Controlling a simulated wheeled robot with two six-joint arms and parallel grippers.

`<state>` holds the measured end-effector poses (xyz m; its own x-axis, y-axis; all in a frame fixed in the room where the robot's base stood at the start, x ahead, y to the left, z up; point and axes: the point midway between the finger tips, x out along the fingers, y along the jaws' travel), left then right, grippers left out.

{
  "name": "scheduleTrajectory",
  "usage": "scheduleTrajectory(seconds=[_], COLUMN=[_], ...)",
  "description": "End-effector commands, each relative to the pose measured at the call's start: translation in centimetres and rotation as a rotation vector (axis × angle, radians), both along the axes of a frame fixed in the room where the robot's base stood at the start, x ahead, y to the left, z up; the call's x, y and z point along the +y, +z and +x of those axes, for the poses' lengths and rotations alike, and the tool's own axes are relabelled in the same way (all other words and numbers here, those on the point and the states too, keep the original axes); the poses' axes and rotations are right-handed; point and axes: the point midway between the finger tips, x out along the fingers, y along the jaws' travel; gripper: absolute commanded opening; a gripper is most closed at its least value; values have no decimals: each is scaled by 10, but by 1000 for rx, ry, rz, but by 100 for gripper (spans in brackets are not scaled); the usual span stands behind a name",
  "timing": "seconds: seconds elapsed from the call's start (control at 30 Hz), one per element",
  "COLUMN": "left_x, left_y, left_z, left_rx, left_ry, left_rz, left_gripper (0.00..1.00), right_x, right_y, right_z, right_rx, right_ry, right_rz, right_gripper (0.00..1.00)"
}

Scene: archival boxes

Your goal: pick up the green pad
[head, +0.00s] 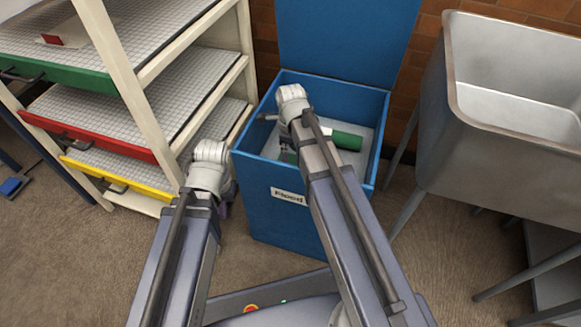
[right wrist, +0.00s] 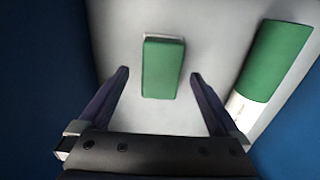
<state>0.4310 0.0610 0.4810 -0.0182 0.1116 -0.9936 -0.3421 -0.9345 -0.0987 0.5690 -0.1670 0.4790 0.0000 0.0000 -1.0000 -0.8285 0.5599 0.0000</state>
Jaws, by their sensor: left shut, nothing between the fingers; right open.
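The green pad (right wrist: 163,68) lies on the pale floor of the blue box, with a light edge at its far end. In the head view my right arm mostly hides it. My right gripper (right wrist: 159,76) is open over the box floor. Its fingertips are apart, one on each side of the pad, with gaps to it; I cannot tell the height. The blue box (head: 275,222) has its lid up and a label reading "Flood". My left gripper (head: 223,207) is outside the box at its left, shut, and largely hidden behind my left wrist.
A green roll with a white band (right wrist: 275,60) lies right of the pad; it also shows in the head view (head: 346,140). A shelf unit (head: 128,85) with green, red and yellow fronts stands left of the box. A metal sink (head: 480,150) stands right. The box walls surround my right gripper.

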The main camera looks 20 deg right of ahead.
Motion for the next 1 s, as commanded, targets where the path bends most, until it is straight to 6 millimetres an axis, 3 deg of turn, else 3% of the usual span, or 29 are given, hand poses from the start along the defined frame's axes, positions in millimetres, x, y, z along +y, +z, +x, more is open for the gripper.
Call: scheduleTrajectory(seconds=[0.03,0.2,0.5,1.0], left_x=[0,0,0,0], left_y=[-14,-30,-30,-30], left_z=[0,0,0,0], left_rx=[0,0,0,0], left_ry=[1,5,6,6], left_rz=[0,-1,-1,-1], left_gripper=[0,0,0,0], right_x=[-1,-1,-1,-1], right_y=[-14,-30,-30,-30], right_z=[2,2,1,2], right_rx=[0,0,0,0], right_ry=[0,0,0,0], right_rz=[0,0,0,0], right_gripper=[99,99,98,41])
